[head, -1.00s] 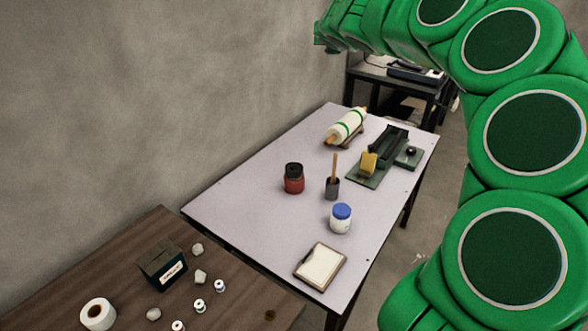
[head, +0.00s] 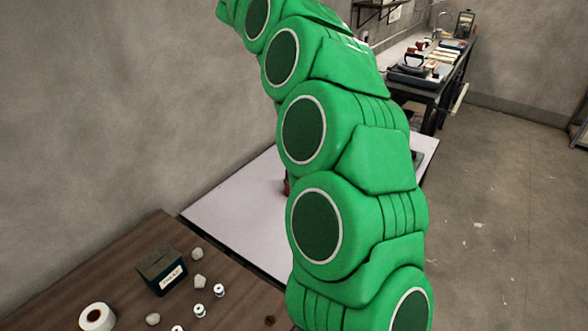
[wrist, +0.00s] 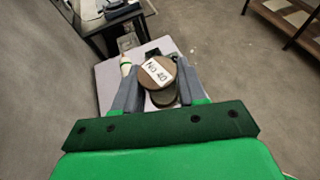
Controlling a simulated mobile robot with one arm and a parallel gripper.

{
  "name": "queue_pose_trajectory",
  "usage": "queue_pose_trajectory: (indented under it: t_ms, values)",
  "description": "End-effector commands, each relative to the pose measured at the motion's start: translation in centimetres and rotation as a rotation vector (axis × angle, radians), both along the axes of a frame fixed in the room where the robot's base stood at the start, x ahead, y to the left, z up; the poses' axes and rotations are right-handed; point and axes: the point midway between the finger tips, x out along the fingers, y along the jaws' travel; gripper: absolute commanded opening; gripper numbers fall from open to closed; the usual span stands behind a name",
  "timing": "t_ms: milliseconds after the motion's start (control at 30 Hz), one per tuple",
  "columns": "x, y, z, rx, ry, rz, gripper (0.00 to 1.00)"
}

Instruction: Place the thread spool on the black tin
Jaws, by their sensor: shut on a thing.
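The thread spool (wrist: 156,73), a round brown end with a white "No 40" label and a darker round end below, is held in my gripper (wrist: 160,67). The two grey fingers are shut on its sides, and it is up in the air above the floor and the pale table. In the head view my gripper is out of frame past the top edge. I cannot pick out the black tin for certain. A dark box with a white label (head: 162,268) stands on the brown table at the lower left.
The brown table (head: 95,262) also bears a white roll (head: 97,317), pale lumps and several small white spools. My arm hides most of the pale table (head: 235,209) and its objects. A dark workbench with tools (head: 425,76) stands behind; bare floor lies at the right.

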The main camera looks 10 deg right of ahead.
Motion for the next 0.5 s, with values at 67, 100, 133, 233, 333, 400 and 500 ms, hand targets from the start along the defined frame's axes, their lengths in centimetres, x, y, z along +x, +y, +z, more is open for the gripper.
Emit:
queue_pose_trajectory:
  t_ms: [67,100,133,233,333,400,500]
  values:
    - [0.0,0.9,0.1,-0.001,-0.001,-0.036,0.12]
    - [-0.1,1.2,0.2,-0.001,0.000,-0.056,0.12]
    - [-0.2,1.5,0.3,-0.002,-0.001,-0.068,0.12]
    - [-0.4,2.4,0.5,-0.002,0.001,-0.109,0.12]
    - [-0.6,3.3,0.5,-0.001,-0.001,-0.148,0.12]
    - [-0.7,4.0,0.5,-0.002,0.000,-0.174,0.12]
    - [-1.0,4.9,0.7,-0.001,-0.002,-0.207,0.12]
